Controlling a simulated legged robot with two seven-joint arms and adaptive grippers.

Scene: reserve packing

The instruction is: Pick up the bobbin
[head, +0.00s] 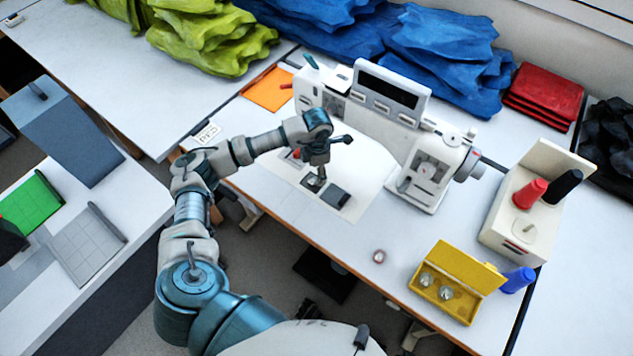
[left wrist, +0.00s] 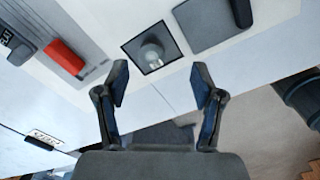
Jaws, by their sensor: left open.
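My left gripper (head: 317,168) is open and empty, pointing down over the sewing machine's white bed. In the left wrist view its two fingers (left wrist: 160,85) are spread apart below a dark square opening (left wrist: 138,62). A grey round bobbin-like piece (left wrist: 152,52) sits in that opening, beyond the fingertips and apart from them. In the head view the opening (head: 313,182) is partly hidden by the gripper. A small round piece with a pinkish middle (head: 378,256) lies alone on the table front; I cannot tell whether it is a bobbin. My right gripper is not in view.
The white sewing machine (head: 420,165) stands behind and right of the gripper. A dark grey plate (head: 334,196) and a red part (left wrist: 64,57) lie near the opening. An open yellow box (head: 418,279) holds silver round pieces.

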